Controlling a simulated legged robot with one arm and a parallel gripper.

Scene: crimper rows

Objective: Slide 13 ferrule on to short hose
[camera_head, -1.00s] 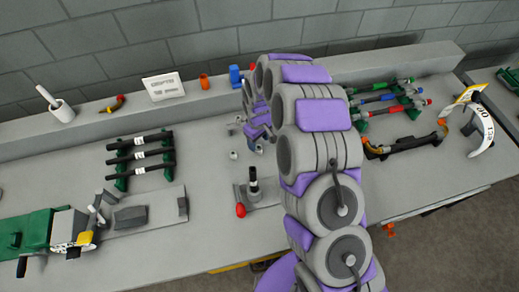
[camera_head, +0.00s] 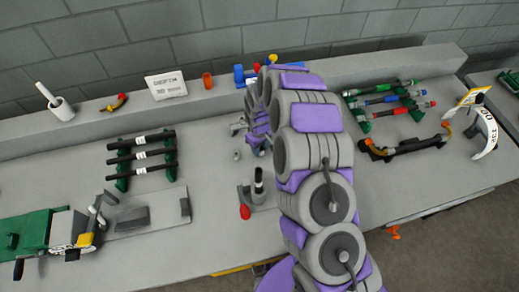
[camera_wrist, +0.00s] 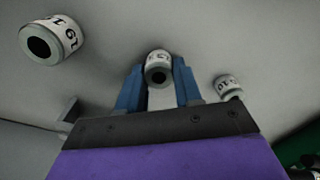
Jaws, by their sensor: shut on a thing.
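My gripper (camera_wrist: 158,78) has two blue fingers, one on each side of a small grey ferrule (camera_wrist: 157,59) with a white printed band. It is shut on this ferrule, whose dark bore faces the wrist camera. The band's number is hard to read. In the head view my arm mostly hides the gripper. A short black hose (camera_head: 258,182) with a pale band stands upright in a holder on the bench, nearer the camera than the gripper and apart from it.
Other ferrules lie left (camera_wrist: 51,40) and right (camera_wrist: 228,86) of the held one. A red-ended handle (camera_head: 245,211) is beside the hose holder. Racked black hoses (camera_head: 140,155) lie at left, colour-ended tools (camera_head: 390,99) at right. A back ledge carries a sign (camera_head: 166,85).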

